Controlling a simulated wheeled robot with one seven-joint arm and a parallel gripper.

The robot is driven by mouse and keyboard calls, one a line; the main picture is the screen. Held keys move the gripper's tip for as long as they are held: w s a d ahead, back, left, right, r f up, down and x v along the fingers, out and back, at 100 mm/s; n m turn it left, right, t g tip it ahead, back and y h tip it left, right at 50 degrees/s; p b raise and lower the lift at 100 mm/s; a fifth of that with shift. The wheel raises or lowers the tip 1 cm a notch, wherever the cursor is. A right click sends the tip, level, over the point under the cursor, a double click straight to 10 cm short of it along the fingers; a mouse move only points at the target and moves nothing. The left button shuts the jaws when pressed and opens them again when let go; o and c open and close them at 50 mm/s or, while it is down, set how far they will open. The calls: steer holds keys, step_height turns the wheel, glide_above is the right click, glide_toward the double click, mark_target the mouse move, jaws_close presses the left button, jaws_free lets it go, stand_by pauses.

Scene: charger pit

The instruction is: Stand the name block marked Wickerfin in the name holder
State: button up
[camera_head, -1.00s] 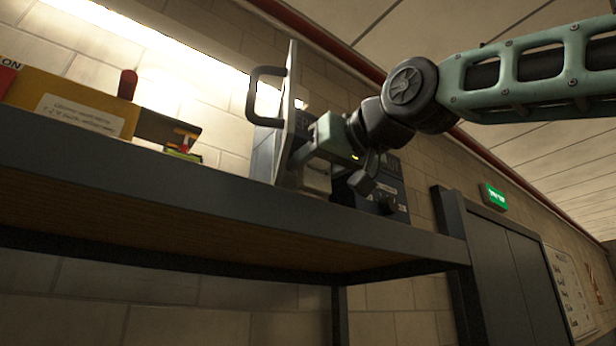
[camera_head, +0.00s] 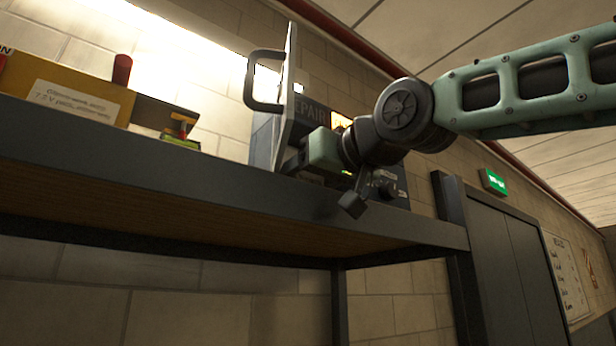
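My gripper (camera_head: 300,165) is low over the right part of the bench, beside an upright grey panel (camera_head: 289,100) with a black handle (camera_head: 258,82). Its fingertips are dark and blurred against the panel and the box behind, so I cannot tell whether they are open, shut or holding anything. No block with the name Wickerfin can be made out. No name holder can be clearly made out; the bench top is seen from below its edge and is mostly hidden.
The bench's dark front edge (camera_head: 180,165) runs across the view. A dark box (camera_head: 318,110) lettered "REPAI..." stands behind my gripper. At left are a yellow labelled box (camera_head: 55,85), a red knob (camera_head: 122,70) and a small yellow-green item (camera_head: 180,135). A grey door (camera_head: 500,260) is at right.

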steer(key=shift+o, duration=0.5)
steer(key=shift+r, duration=0.1)
steer(key=shift+r+p, duration=0.25)
steer(key=shift+p, duration=0.05)
steer(key=b+v, duration=0.8)
steer(key=v, duration=0.4)
steer(key=shift+f, duration=0.2)
